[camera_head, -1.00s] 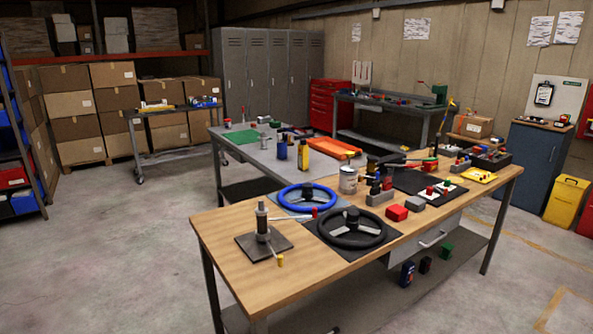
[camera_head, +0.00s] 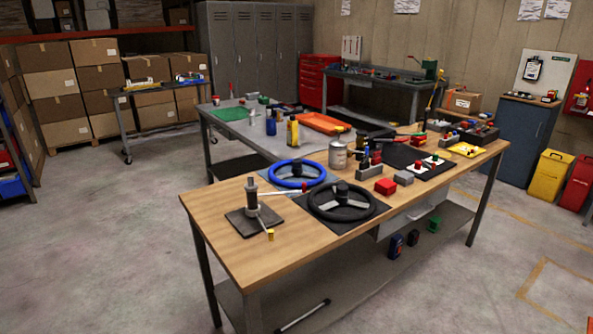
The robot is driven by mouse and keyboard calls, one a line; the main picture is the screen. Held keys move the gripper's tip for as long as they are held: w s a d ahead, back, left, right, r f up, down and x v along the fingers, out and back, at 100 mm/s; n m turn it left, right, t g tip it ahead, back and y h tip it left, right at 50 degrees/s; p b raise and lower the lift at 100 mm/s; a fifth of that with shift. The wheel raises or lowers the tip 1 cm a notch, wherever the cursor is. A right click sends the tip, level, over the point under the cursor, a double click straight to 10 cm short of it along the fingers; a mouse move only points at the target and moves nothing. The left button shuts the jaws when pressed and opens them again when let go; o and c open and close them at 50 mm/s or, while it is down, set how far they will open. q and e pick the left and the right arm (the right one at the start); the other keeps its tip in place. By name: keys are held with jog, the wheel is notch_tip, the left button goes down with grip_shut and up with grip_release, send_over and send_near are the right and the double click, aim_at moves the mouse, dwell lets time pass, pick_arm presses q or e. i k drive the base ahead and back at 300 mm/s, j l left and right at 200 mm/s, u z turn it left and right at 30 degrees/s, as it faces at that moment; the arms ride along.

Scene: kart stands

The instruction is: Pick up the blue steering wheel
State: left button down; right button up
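The blue steering wheel (camera_head: 299,174) lies flat on the wooden workbench (camera_head: 228,262), toward its far edge, with a dark hub in the middle. A black steering wheel (camera_head: 341,203) lies on a dark mat just in front of it and to the right, and seems to overlap the blue wheel's near edge from this angle. A red-tipped lever from a grey post tool (camera_head: 252,200) reaches toward the blue wheel's near side. Neither of my grippers shows in the head view.
A paint can (camera_head: 338,157) and a red block (camera_head: 385,187) stand right of the wheels. A grey table (camera_head: 235,130) with an orange tray (camera_head: 321,123) stands behind. A yellow bin (camera_head: 551,176) is at right. The floor left and in front of the workbench is clear.

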aim_at(298, 169)
jog(key=u, duration=0.45)
jog(key=i+l+u, duration=0.15)
jog(key=l+u, duration=0.3)
jog(key=l, duration=0.15)
jog(key=l+u, duration=0.4)
jog(key=l, duration=0.25)
